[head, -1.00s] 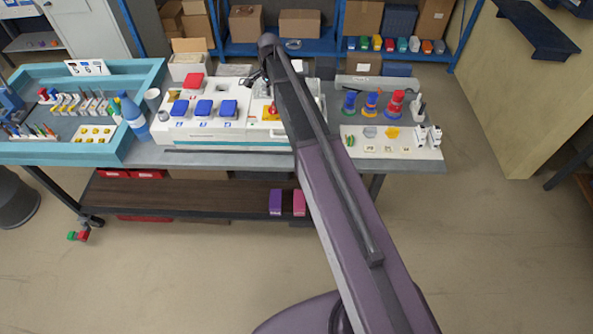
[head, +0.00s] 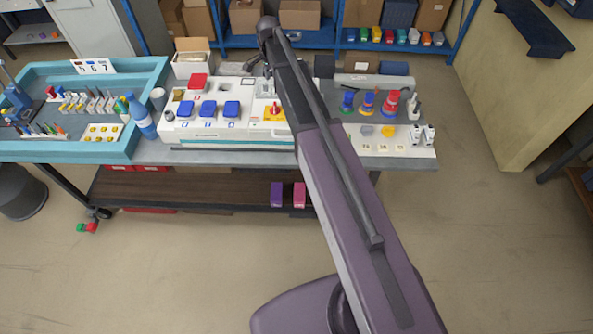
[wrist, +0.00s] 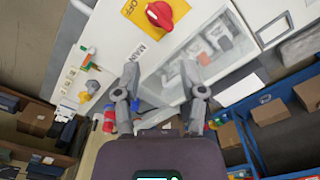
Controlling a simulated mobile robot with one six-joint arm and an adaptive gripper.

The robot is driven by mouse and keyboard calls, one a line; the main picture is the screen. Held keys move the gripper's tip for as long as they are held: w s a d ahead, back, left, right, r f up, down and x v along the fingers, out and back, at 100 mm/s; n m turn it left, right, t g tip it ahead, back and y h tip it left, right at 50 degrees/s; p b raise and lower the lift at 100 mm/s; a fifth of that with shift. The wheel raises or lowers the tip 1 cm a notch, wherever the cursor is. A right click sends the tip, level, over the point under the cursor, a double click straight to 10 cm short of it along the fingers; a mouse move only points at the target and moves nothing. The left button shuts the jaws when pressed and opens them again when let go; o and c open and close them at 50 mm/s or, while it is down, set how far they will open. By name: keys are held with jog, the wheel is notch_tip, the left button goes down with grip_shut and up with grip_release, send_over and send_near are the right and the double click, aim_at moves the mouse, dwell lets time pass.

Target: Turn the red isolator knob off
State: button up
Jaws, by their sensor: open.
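The red isolator knob (wrist: 160,14) sits on a yellow plate (wrist: 137,14) at the top of the wrist view. The word OFF shows on the plate, and MAIN is printed on the white panel beside it. The knob's grip lies diagonally in that view. In the head view the red knob (head: 274,107) is on the right part of the white box (head: 240,132), just left of my arm. My gripper (wrist: 160,68) is open and empty, its two fingers apart. The knob lies beyond the fingertips, untouched. In the head view the gripper is mostly hidden by my arm.
Blue-lidded sockets (head: 208,109) and a red-lidded socket (head: 197,82) are left of the knob. A blue bottle (head: 141,118) stands left of the box. Colored plugs (head: 391,103) stand to the right. A clear window (wrist: 200,60) lies beneath my fingers in the wrist view.

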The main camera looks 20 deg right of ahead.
jog(key=s+f+n+b, duration=0.4)
jog(key=s+f+b, duration=0.1)
jog(key=s, duration=0.5)
jog(key=s+f+n+b, duration=0.4)
jog(key=s+f+b, duration=0.2)
jog(key=s, duration=0.4)
jog(key=s+f+n+b, duration=0.4)
jog(key=s+f+b, duration=0.1)
jog(key=s, duration=0.5)
jog(key=shift+f+b, duration=0.25)
jog(key=shift+b, duration=0.2)
jog(key=shift+s+n, duration=0.2)
jog(key=shift+n, duration=0.1)
jog(key=shift+a, duration=0.1)
